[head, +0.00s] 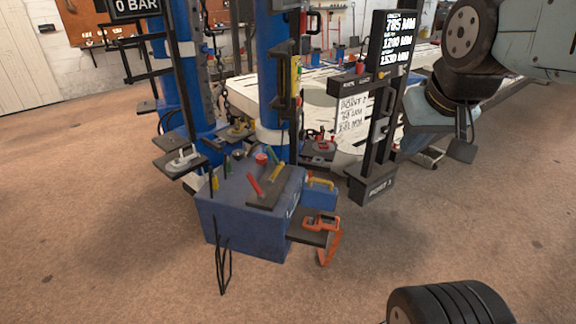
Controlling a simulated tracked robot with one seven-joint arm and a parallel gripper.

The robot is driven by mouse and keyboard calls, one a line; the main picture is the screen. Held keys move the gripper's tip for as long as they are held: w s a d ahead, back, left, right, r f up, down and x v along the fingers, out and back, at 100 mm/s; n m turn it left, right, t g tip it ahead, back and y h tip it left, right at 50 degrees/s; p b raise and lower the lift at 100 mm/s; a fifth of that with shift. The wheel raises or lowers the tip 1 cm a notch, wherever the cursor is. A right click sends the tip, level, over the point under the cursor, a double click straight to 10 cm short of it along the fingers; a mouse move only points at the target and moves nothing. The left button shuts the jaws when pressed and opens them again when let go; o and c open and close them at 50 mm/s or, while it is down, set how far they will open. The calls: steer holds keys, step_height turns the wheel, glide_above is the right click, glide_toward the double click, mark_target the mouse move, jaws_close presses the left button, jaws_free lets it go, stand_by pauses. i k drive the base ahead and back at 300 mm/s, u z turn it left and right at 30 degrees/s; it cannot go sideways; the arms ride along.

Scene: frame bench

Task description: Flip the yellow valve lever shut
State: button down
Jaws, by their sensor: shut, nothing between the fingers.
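The yellow valve lever (277,172) sits on a dark plate on top of a blue box (240,222), near the middle of the head view. It lies at a slant, its upper end toward the right. A red lever (255,185) is just left of it, and a green lever (273,154) is just behind it. I cannot tell from this angle which end of its travel the yellow lever is at. My arm shows at the upper right, well to the right of the box. I cannot make out my gripper's fingers, and nothing of mine touches the lever.
A red knob (261,158) stands beside the levers. Blue posts (272,70) rise behind the box. A black post with a display (397,40) stands between the box and my arm. An orange clamp (322,224) juts from the box's right side. The floor in front is open.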

mark_target(271, 179)
steer(key=u, duration=0.05)
steer(key=i, duration=0.9)
steer(key=z, duration=0.05)
